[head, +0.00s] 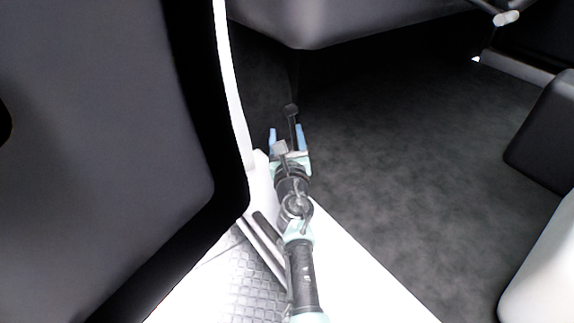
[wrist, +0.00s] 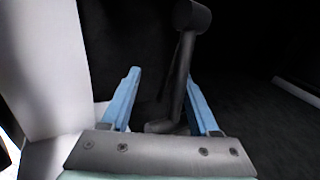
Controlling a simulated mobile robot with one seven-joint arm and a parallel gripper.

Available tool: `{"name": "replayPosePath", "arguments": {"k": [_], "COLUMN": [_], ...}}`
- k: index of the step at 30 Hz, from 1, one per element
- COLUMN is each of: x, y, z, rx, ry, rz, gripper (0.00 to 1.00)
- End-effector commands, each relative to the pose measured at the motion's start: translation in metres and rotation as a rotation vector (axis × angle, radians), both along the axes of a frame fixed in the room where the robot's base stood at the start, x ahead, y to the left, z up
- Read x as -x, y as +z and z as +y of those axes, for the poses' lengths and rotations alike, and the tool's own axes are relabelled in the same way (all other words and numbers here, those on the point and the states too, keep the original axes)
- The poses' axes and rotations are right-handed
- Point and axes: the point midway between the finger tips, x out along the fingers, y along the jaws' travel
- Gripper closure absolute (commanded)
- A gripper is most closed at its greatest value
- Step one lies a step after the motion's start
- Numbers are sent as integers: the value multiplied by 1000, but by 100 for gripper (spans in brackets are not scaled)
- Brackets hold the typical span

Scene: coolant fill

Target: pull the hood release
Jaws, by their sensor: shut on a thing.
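The hood release is a dark lever with a thick knob at its top end. In the head view its knob (head: 291,110) shows just beyond my fingertips, against the dark footwell. In the wrist view the lever (wrist: 178,72) rises between the blue fingers, tilted and closer to the right one, with its knob above the fingertips. My gripper (head: 286,136) is shut on the lever, with its fingers well apart around it. In the wrist view my gripper (wrist: 162,78) shows both fingers. The lever's mount is hard to make out in the dark.
An open door (head: 95,130) fills the left side. A white door sill (head: 350,270) runs below my arm. A dark dashboard panel (head: 320,20) hangs above. The dark carpeted floor (head: 410,140) to the right is clear. Seat parts (head: 545,135) stand at the right edge.

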Motion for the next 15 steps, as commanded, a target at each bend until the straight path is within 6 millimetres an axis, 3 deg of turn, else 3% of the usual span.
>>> {"name": "replayPosePath", "arguments": {"k": [1,15], "x": [5,39], "y": [-3,-14], "z": [8,10], "rx": [3,1], "ry": [16,22], "rz": [6,12], "gripper": [53,53]}}
